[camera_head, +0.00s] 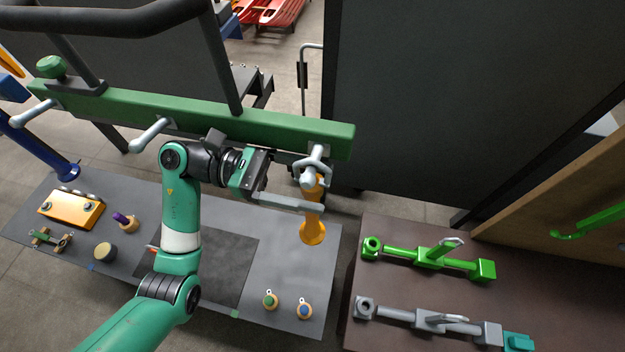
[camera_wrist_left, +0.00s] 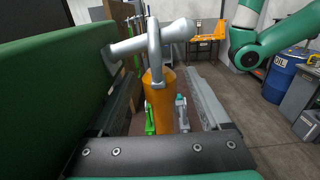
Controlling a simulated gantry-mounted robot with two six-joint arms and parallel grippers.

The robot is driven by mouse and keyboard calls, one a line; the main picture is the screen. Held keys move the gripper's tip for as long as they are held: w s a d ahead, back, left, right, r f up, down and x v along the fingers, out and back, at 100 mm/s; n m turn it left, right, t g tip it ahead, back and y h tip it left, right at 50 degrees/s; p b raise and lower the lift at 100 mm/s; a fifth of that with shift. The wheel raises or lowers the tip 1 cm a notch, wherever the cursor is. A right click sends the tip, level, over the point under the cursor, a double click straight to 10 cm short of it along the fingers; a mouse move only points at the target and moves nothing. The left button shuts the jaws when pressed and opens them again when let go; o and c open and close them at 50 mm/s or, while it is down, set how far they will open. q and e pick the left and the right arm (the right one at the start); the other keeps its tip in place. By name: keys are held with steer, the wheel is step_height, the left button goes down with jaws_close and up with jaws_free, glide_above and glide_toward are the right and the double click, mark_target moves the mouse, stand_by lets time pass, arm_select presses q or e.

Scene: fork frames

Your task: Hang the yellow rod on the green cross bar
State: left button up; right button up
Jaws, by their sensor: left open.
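The green cross bar (camera_head: 215,120) runs across the upper left of the head view, with several grey pegs along it. The yellow rod (camera_head: 312,222) is upright below the peg (camera_head: 318,155) at the bar's right end. In the left wrist view the orange-yellow rod (camera_wrist_left: 158,100) has a grey hook (camera_wrist_left: 154,45) on top, which crosses over the peg (camera_wrist_left: 178,31) and appears hung on it. My left gripper (camera_head: 308,189) is open, its fingers on either side of the rod just below the hook. Contact with the rod cannot be told.
A grey bench (camera_head: 270,260) below holds an orange box (camera_head: 71,209) and several small parts. A brown table (camera_head: 385,300) at right carries a bright green tool (camera_head: 430,256) and a grey one (camera_head: 440,320). A dark panel (camera_head: 440,100) stands behind.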

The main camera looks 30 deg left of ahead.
arm_select(q)
steer(key=b+v, duration=0.2)
steer(key=v, duration=0.5)
